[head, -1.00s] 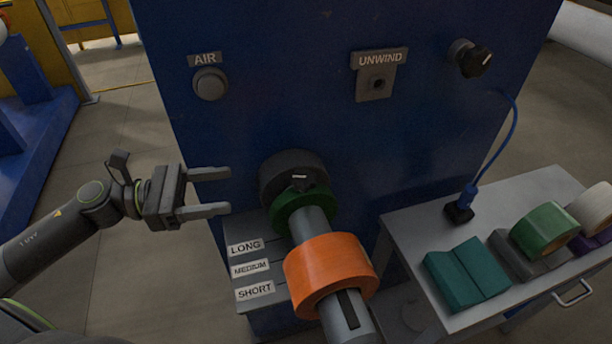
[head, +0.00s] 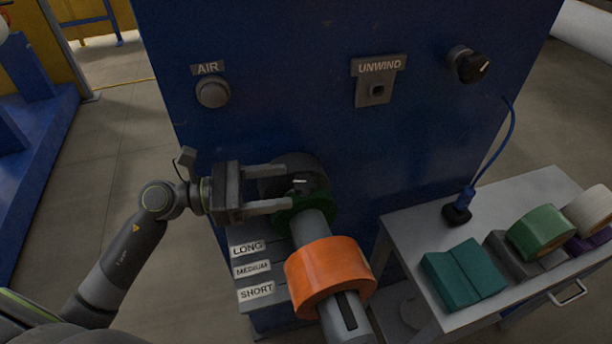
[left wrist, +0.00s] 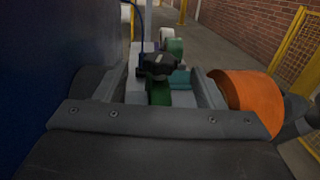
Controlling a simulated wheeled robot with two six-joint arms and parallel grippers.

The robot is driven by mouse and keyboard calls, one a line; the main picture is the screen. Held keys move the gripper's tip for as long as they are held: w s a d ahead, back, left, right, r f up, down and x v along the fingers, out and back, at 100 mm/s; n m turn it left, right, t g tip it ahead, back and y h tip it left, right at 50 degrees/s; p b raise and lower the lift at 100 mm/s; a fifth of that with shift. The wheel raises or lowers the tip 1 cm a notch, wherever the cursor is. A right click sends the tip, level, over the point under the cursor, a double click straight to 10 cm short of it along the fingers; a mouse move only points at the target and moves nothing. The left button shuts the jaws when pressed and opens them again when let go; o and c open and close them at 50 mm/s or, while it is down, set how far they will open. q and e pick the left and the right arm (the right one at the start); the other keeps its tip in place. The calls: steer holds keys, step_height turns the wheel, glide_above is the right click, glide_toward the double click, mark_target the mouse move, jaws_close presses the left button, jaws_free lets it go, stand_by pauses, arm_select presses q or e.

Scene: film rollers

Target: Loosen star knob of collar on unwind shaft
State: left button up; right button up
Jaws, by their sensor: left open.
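The unwind shaft (head: 342,318) sticks out of the blue machine toward the lower right. A green collar (head: 290,214) sits on it near the machine, with a black star knob (head: 299,183) on top. My left gripper (head: 291,187) is open, with its fingers reaching in from the left on either side of the knob. In the left wrist view the black knob (left wrist: 158,63) shows between and beyond the fingertips, above the green collar (left wrist: 159,94). I cannot tell whether a finger touches it. The right gripper is not in view.
An orange roll (head: 330,277) is on the shaft in front of the collar. LONG, MEDIUM and SHORT labels (head: 251,270) mark a grey stepped piece beside the shaft. A grey side table (head: 420,222) at right carries teal blocks (head: 465,275) and tape rolls (head: 542,232). The blue panel (head: 290,60) stands behind.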

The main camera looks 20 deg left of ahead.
mark_target(306, 182)
arm_select(q)
steer(key=p+x, duration=0.1)
steer(key=x, duration=0.3)
steer(key=shift+r, duration=0.15)
steer(key=shift+p+x, duration=0.5)
steer(key=shift+x, duration=0.5)
steer(key=c, duration=1)
steer(key=shift+n+t+y+p, duration=1.3)
steer(key=shift+n+t+y, duration=0.3)
steer(key=shift+t, duration=0.6)
steer(key=shift+n+t+y+p, duration=0.35)
steer(key=shift+n+t+y, duration=0.25)
steer(key=shift+n, duration=0.1)
